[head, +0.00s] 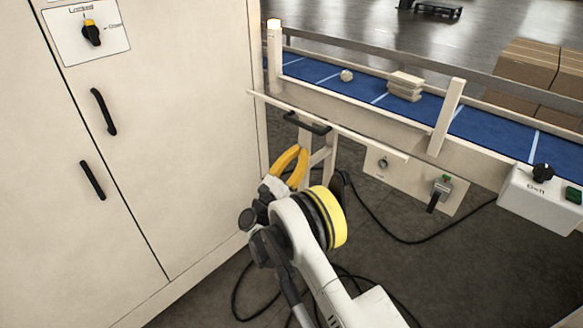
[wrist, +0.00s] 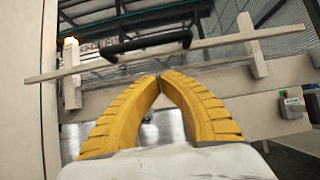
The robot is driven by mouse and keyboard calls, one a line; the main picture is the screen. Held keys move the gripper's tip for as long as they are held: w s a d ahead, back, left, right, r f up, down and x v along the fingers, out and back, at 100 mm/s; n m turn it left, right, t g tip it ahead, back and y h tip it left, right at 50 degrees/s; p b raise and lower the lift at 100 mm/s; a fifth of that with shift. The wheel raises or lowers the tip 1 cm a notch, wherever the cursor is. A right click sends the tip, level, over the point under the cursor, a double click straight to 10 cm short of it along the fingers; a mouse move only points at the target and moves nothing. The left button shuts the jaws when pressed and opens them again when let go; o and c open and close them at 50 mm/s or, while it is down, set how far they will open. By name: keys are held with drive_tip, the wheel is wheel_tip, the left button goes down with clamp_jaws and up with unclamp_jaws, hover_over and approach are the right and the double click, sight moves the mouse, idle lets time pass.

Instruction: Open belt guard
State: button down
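The belt guard is a long cream bar (head: 362,143) along the near side of the blue conveyor, with a black handle (head: 307,124) on it. In the wrist view the guard (wrist: 235,38) crosses the upper part, slightly tilted, and its handle (wrist: 150,43) sits just above the fingertips. My gripper (head: 301,152) has yellow fingers and is just below and in front of the handle, apart from it. In the wrist view its fingertips (wrist: 160,77) meet with nothing seen between them. Part of the fingers is hidden by the wrist in the head view.
A tall cream cabinet (head: 200,150) with black handles and a yellow-black knob stands close on the left. The blue belt (head: 330,77) carries a stack of flat pieces (head: 405,85) and a small lump (head: 346,75). A control box (head: 541,195) is at right. Cables (head: 400,240) lie on the floor.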

sight(305, 126)
drive_tip(key=shift+w+d+r+b, duration=0.1)
drive_tip(key=shift+w+r+b, duration=0.1)
drive_tip(key=shift+r, duration=0.5)
drive_tip(key=shift+w+d+r+b, duration=0.15)
drive_tip(key=shift+r+b, duration=0.1)
drive_tip(key=shift+r, duration=0.5)
drive_tip(key=shift+w+d+r+b, duration=0.1)
drive_tip(key=shift+r+b, duration=0.1)
drive_tip(key=shift+r, duration=0.5)
wheel_tip(305, 126, up, 8)
drive_tip(key=g+y+p, duration=0.2)
drive_tip(key=g+p, duration=0.1)
drive_tip(key=p, duration=0.3)
drive_tip(key=shift+w+f, duration=0.1)
drive_tip(key=shift+f, duration=0.05)
drive_tip(key=shift+d+f, duration=0.1)
